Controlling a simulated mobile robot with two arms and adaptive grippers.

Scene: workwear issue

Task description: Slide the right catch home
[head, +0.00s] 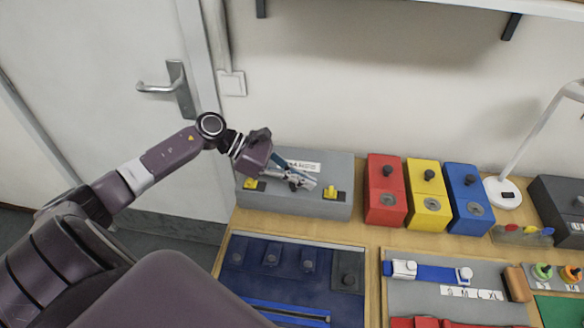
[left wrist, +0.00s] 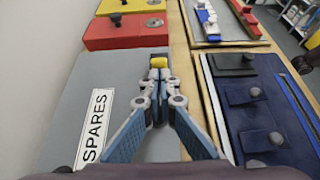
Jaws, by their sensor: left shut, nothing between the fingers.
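The grey box (head: 296,204) with the SPARES label stands at the back left of the bench. It also shows in the left wrist view (left wrist: 65,85). Its front edge carries two yellow catches, the left catch (head: 251,184) and the right catch (head: 331,191). My left gripper (head: 311,184) is shut and empty, low over the box front, just left of the right catch. In the left wrist view the closed fingertips (left wrist: 159,78) are right at the yellow right catch (left wrist: 158,62); I cannot tell whether they touch. My right gripper is not in view.
Red (head: 385,192), yellow (head: 428,197) and blue (head: 468,201) boxes with black knobs stand right of the grey box. A navy panel (head: 262,285) lies in front, beside a grey mat (head: 420,294) with a blue strap. A white lamp (head: 503,190) stands behind.

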